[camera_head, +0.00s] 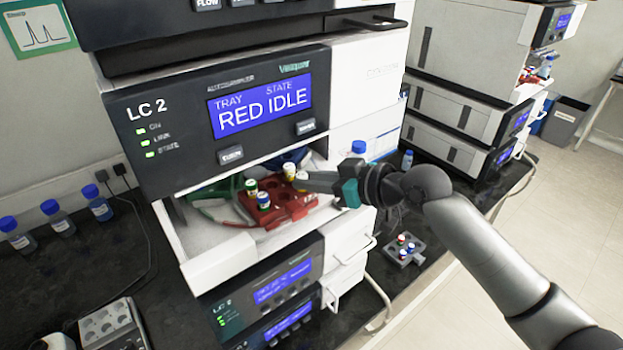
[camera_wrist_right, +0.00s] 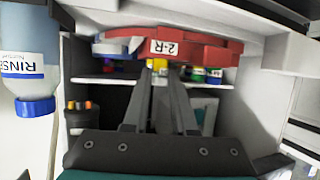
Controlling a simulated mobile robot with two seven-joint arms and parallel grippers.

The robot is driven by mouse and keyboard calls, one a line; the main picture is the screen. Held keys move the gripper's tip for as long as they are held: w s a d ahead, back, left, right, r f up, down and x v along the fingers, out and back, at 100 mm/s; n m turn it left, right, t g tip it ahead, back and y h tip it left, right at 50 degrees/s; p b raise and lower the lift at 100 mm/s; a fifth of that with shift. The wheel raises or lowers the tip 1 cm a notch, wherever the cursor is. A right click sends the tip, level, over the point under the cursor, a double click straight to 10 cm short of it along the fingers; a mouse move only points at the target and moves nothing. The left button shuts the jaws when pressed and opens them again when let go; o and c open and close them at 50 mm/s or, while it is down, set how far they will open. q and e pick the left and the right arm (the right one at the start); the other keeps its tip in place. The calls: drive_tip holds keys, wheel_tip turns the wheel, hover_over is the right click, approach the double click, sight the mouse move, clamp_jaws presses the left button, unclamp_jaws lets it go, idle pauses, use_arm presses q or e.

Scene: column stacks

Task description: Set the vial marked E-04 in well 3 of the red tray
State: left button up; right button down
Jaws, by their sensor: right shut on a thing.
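The red tray (camera_head: 290,208) sits in the open drawer of the upper LC 2 unit, and its front marked 2-R (camera_wrist_right: 205,52) shows at the top of the right wrist view. A blue-capped vial (camera_head: 263,200) and a green-topped vial (camera_head: 251,187) stand on its left part. My right gripper (camera_head: 302,179) reaches in from the right over the tray's back right. It is shut on a pale vial with yellow on it (camera_head: 289,172), which also shows between the fingertips in the right wrist view (camera_wrist_right: 160,66). Its marking is unreadable, and whether it touches the tray is unclear. My left gripper is out of view.
The instrument's panel (camera_head: 230,120) overhangs the drawer closely. A green tray (camera_head: 222,190) and a blue one (camera_head: 288,158) lie beside and behind the red tray. A grey rack (camera_head: 404,250) with several vials stands on the bench at right. Blue-capped bottles (camera_head: 60,220) stand at left.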

drive_tip(key=c, duration=0.6)
unclamp_jaws()
drive_tip(key=shift+c, duration=0.2)
